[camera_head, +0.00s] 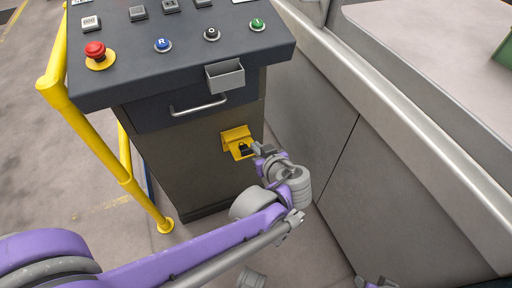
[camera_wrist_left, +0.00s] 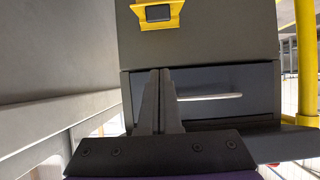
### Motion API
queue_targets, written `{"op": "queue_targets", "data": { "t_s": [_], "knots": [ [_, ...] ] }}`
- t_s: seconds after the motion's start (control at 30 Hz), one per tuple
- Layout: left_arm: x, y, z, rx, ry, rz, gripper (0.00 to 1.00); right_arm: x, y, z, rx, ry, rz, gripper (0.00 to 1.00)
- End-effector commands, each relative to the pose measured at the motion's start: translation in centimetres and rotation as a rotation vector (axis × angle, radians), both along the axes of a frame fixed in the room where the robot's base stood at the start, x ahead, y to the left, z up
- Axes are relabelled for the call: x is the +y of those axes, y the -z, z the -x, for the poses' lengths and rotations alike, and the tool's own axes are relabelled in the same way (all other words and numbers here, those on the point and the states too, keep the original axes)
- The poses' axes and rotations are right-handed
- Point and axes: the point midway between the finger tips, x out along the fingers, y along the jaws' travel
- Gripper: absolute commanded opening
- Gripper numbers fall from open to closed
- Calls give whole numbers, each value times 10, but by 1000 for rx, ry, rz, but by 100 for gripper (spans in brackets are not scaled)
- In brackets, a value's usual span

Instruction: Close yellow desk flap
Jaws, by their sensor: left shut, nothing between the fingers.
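The yellow desk flap (camera_head: 234,135) is on the dark front panel of the desk (camera_head: 180,160), below the drawer handle. It juts out from the panel, with a dark part at its middle; its exact angle is hard to tell. In the left wrist view the flap (camera_wrist_left: 175,21) is at the top edge, partly cut off. My left gripper (camera_head: 257,149) is shut and empty, just right of the flap in the head view. Its closed fingers (camera_wrist_left: 159,74) show below the flap in the wrist view, with a visible gap in the picture. Contact cannot be told.
A drawer handle (camera_head: 198,106) and a small grey box (camera_head: 225,76) stick out above the flap. A yellow rail (camera_head: 98,140) stands left of the desk. A grey machine wall (camera_head: 390,180) bounds the right. Part of my right arm (camera_head: 375,284) shows at the bottom edge.

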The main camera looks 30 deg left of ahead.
Motion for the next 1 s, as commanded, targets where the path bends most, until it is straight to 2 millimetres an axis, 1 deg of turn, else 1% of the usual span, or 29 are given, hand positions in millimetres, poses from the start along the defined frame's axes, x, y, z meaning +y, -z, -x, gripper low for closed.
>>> {"op": "queue_targets", "data": {
  "t_s": [0.03, 0.43, 0.47, 0.5, 0.6, 0.7, 0.83, 1.0],
  "knots": [
    [6, 6, -4, 1, -4, -1, 0, 0, 5, -1, 1, 0, -1, 48],
    [62, 47, -51, 4, -4, -1, 0, 1, 34, -4, 10, -2, -2, 48],
    [63, 51, -53, 3, -3, 0, 0, 1, 36, -4, 11, -2, -2, 48],
    [59, 59, -50, 4, 1, 1, 0, 1, 40, -5, 12, -2, -2, 48],
    [55, 72, -47, 4, 2, 1, 0, 1, 46, -6, 14, -2, -2, 48],
    [53, 79, -46, 2, 2, 1, 0, 1, 50, -6, 14, -2, -2, 48],
    [53, 83, -44, 3, 1, 0, 0, 1, 51, -6, 15, -2, -3, 48],
    [52, 83, -44, 3, 1, 0, 0, 1, 51, -6, 15, -2, -3, 48]
  ]
}}
